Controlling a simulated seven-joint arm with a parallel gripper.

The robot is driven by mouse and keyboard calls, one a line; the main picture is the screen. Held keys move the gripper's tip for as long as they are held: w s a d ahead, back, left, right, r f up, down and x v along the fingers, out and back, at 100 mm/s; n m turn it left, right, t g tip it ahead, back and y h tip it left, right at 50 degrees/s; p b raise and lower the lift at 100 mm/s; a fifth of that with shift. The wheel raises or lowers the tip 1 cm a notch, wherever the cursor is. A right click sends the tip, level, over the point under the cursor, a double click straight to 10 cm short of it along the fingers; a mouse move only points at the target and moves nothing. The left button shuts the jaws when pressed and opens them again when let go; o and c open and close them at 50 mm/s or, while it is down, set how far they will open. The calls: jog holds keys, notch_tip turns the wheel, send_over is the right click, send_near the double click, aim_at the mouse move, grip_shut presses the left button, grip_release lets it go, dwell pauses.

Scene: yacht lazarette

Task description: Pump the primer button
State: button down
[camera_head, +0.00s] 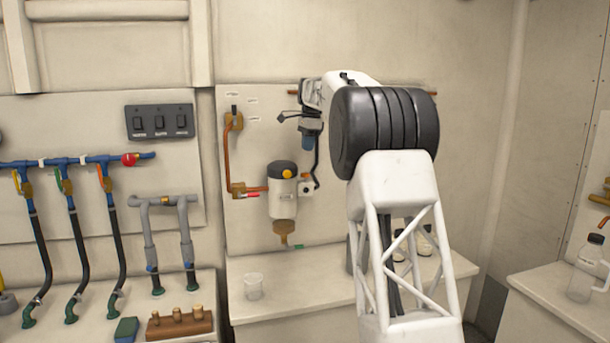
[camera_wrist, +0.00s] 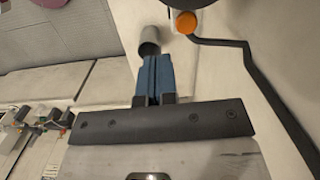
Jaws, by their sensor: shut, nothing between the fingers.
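The primer button (camera_head: 287,174) is a small yellow-orange knob on the dark cap of a white filter housing (camera_head: 283,200) on the back panel. In the wrist view an orange knob (camera_wrist: 186,22), apparently this button, shows beside a dark rounded shape at the top edge. My gripper (camera_head: 307,149) has its blue fingers pointing down, above and to the right of the button. In the wrist view the fingers (camera_wrist: 151,60) are together and empty, left of and apart from the orange knob. A grey cylinder (camera_wrist: 149,38) shows just past the fingertips.
A dark hose (camera_wrist: 255,75) runs close by on the right in the wrist view. A copper pipe (camera_head: 229,155) stands left of the filter. A clear cup (camera_head: 254,287) stands on the counter (camera_head: 290,292) below. Blue piping (camera_head: 85,160) with valves lies further left.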

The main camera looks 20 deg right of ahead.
jog(key=m, duration=0.1)
send_near(305, 175)
jog(key=shift+w+d+r, duration=0.1)
jog(key=shift+w+d, duration=0.45)
jog(key=shift+w, duration=0.3)
jog(key=shift+a+f, duration=0.2)
jog(key=shift+f, duration=1.55)
jog(key=shift+a+f, duration=0.2)
jog(key=shift+f, duration=1.6)
jog(key=shift+f, duration=0.1)
jog(key=shift+f, duration=0.95)
jog(key=shift+s+d+r, duration=0.1)
jog(key=shift+d+r, duration=0.15)
jog(key=shift+d, duration=0.5)
jog(key=shift+d+r, duration=0.25)
jog(key=shift+d, duration=0.5)
jog(key=shift+r, duration=0.15)
